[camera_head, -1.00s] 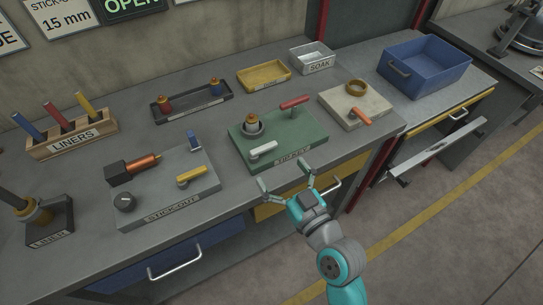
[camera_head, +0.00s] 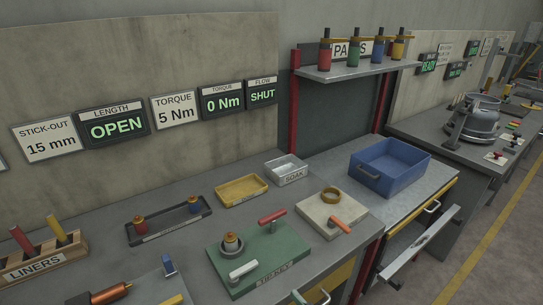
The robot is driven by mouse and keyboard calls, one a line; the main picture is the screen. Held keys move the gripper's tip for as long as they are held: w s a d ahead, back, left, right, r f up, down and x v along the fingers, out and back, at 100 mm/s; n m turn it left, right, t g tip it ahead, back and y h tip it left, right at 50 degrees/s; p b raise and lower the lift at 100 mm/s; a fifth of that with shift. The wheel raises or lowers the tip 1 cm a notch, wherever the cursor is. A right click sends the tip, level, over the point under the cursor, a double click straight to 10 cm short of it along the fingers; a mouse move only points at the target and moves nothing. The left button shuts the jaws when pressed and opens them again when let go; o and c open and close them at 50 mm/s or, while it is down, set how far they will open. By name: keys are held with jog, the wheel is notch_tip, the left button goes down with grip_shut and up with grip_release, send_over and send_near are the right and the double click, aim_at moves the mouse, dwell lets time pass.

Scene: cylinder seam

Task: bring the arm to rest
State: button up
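Nothing is seen held. The green plate (camera_head: 285,250) carries a brass-topped piece in a ring (camera_head: 231,244), a red handle (camera_head: 272,217) and a pale lever (camera_head: 243,270).
A blue bin (camera_head: 390,167), SOAK tray (camera_head: 287,171), yellow tray (camera_head: 241,190), dark tray (camera_head: 168,221), LINERS rack (camera_head: 42,262) and pale block (camera_head: 331,213) stand on the benches. A shelf (camera_head: 357,70) holds several coloured cylinders. Panels read OPEN, 0 Nm and SHUT.

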jog(key=s+d+f+m+h, duration=0.3)
jog(key=s+d+f+h, duration=0.15)
jog(key=s+d, duration=0.2)
jog(key=s+d+f+m+h, duration=0.2)
jog(key=s+d+f+h, duration=0.1)
jog(key=s+d+f, duration=0.4)
jog(key=s+d+r+m+h, duration=0.1)
jog(key=s+d+r, duration=0.1)
jog(key=s, duration=0.6)
jog(key=s+d+r+h, duration=0.1)
jog(key=s+d+h, duration=0.1)
jog(key=s, duration=0.7)
jog(key=shift+d+r+m, duration=0.15)
jog(key=shift+r+m, duration=0.2)
jog(key=shift+m, duration=0.05)
